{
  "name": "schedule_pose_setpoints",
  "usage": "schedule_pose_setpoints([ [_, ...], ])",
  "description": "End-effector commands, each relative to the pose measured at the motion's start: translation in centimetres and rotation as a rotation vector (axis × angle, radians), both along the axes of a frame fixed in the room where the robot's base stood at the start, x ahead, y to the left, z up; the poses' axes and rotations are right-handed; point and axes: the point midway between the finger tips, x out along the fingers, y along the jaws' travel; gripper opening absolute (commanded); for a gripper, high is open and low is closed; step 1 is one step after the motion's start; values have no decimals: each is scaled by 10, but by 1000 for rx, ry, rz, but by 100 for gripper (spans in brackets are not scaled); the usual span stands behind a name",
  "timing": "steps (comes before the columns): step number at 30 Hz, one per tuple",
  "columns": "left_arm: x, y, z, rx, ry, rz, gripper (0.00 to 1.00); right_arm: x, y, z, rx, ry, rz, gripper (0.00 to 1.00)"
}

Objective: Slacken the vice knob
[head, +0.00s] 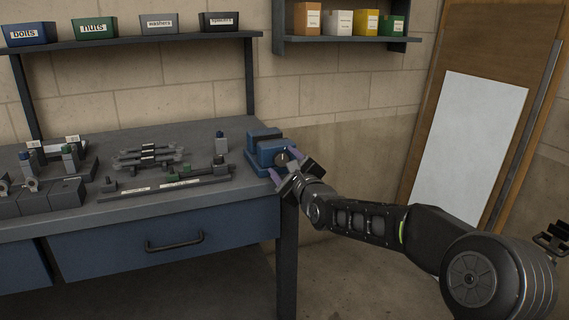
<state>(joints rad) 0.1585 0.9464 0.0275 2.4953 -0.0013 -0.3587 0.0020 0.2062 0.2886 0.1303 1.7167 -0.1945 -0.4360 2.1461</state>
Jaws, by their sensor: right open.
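The blue vice (263,146) stands at the right front corner of the workbench. Its round grey knob (282,158) faces toward my right arm. My right gripper (283,166) is at the knob, with its two purple-tipped fingers spread, one on each side of it. The fingers look apart from each other; whether either touches the knob is too small to tell. The gripper's body covers part of the vice's front.
The grey workbench (215,150) holds several tube parts and fixtures to the left of the vice. A blue drawer (165,235) is under the top. Shelves with labelled bins (94,28) and small boxes (338,22) hang above. A door with a white panel (470,130) is at right.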

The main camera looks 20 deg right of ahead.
Motion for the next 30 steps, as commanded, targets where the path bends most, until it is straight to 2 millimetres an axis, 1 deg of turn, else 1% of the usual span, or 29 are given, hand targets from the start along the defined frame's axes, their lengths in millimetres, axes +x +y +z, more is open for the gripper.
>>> schedule_pose_setpoints([
  [8, 0, 0, 0, 0, 0, 0, 36, 2, 0, 0, 0, -1, -1, 59],
  [30, 0, 0, 0, 0, 0, 0, 36, 2, 0, 0, 0, 0, 0, 0],
])
